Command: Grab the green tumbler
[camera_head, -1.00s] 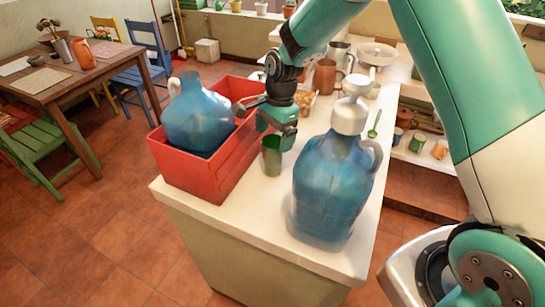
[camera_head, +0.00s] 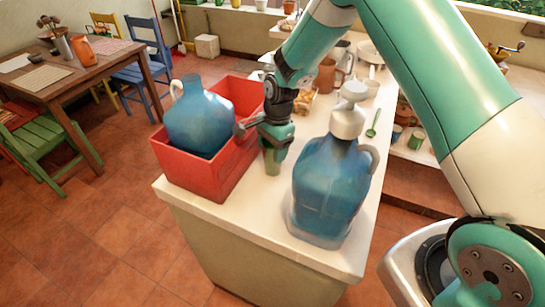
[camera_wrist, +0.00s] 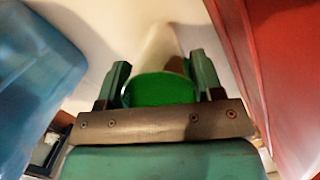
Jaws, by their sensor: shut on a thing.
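The green tumbler (camera_head: 271,162) stands upright on the white counter, between the red crate and the big blue jug. My gripper (camera_head: 274,150) is over it from above, and its upper part is hidden by the gripper. The gripper is shut on the tumbler. I cannot tell whether its base is clear of the counter.
The red crate (camera_head: 202,175) holding a blue jug (camera_head: 198,122) is close on the left. Another blue jug (camera_head: 328,190) with a white pump top stands close on the right. A green spoon (camera_head: 374,122) and mugs lie farther back. The counter's front strip is clear.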

